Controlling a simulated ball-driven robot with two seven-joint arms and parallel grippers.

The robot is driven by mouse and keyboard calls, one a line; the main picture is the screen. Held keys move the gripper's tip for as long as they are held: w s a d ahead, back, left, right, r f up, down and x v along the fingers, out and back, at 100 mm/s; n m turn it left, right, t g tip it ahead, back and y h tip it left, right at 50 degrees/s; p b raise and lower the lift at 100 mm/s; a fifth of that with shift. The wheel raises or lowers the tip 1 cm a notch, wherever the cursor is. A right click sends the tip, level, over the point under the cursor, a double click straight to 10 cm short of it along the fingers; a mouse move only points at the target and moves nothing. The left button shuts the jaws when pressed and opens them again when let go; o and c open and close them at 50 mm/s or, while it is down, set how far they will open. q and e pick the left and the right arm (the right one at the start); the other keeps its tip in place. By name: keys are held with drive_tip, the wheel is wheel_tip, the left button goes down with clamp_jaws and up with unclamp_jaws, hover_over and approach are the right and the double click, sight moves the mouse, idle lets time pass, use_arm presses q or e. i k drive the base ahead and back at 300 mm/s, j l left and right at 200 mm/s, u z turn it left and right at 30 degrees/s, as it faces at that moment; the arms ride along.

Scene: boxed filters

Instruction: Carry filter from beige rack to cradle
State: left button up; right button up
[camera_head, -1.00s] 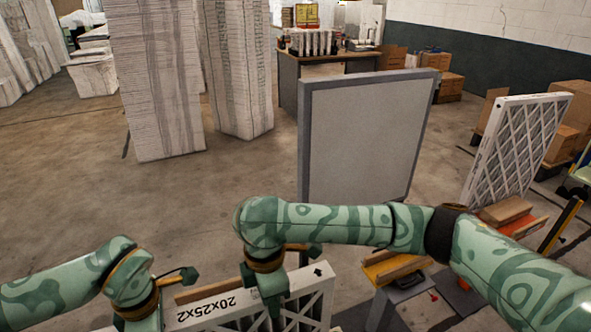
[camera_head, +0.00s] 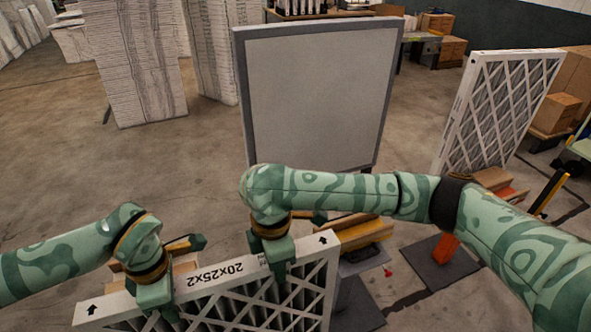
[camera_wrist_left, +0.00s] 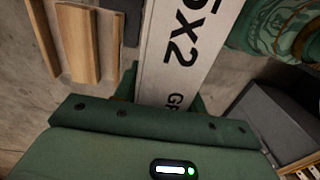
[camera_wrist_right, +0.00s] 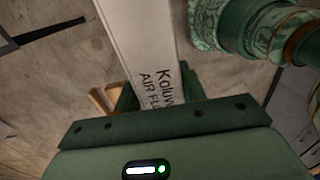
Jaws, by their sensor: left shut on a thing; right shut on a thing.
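The held filter (camera_head: 222,272) has a white card frame marked 20x25x2 and a white lattice over grey pleats. It stands upright at the lower middle of the head view, its bottom out of frame. My left gripper (camera_head: 157,296) is shut on its top edge near the left end, and my right gripper (camera_head: 281,258) is shut on it nearer the right end. The printed edge also shows in the left wrist view (camera_wrist_left: 182,50) and the right wrist view (camera_wrist_right: 140,40). A wooden-railed stand (camera_head: 355,235) is just behind its right end. I cannot tell which stand is the cradle or the beige rack.
A grey-framed panel (camera_head: 315,100) stands upright beyond my right arm. Another white lattice filter (camera_head: 500,110) stands at the right on a wood-and-orange stand. Tall white stacks (camera_head: 140,60) are at the back left. Open concrete floor (camera_head: 180,165) lies between.

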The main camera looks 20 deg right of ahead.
sight(351, 234)
drive_tip(key=l, duration=1.1)
drive_tip(key=k+l, duration=0.15)
drive_tip(key=l, duration=1)
